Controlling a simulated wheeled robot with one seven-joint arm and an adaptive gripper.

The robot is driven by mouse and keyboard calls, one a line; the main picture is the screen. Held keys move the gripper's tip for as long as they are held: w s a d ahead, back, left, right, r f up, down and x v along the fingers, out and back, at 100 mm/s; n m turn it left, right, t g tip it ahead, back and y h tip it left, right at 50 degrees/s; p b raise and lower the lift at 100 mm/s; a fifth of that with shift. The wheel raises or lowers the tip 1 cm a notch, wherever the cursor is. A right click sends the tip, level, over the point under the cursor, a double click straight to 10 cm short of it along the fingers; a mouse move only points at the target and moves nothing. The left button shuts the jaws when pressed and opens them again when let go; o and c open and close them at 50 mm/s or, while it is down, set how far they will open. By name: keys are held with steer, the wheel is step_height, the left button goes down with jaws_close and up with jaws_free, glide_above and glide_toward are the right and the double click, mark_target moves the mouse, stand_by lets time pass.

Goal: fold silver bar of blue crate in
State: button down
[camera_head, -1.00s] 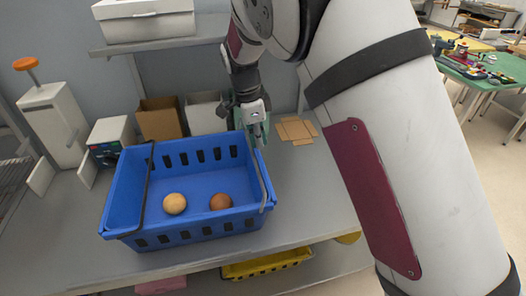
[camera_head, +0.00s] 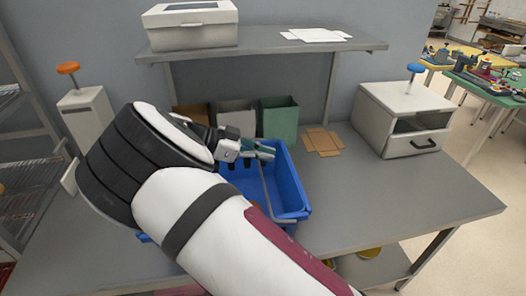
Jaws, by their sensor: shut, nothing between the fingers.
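The blue crate (camera_head: 291,190) stands on the grey table, with its left and front parts largely hidden behind my arm. A thin silver bar (camera_head: 267,190) runs from back to front across the crate's opening, inward of the right rim. The dark bar seen earlier on the left side is hidden. My gripper (camera_head: 268,151) is shut and empty, above the back part of the crate near the far end of the silver bar. I cannot tell whether it touches the bar. A sliver of a brown round item (camera_head: 257,204) shows inside the crate.
A grey shelf (camera_head: 280,47) carrying a white box (camera_head: 190,25) overhangs the back. Brown, white and green (camera_head: 279,117) bins stand behind the crate. A white drawer unit (camera_head: 402,118) stands at right. Flat cardboard (camera_head: 322,141) lies between; the right front table is clear.

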steer(key=a+f+h+b, duration=0.1)
steer(key=f+h+b, duration=0.1)
steer(key=a+f+t+h+b, duration=0.1)
steer(key=h, duration=0.1)
steer(key=shift+s+a, duration=0.25)
steer(key=shift+a, duration=0.1)
steer(key=shift+s+a, duration=0.1)
stand_by(0.4)
step_height(320, 180, up, 10)
stand_by(0.6)
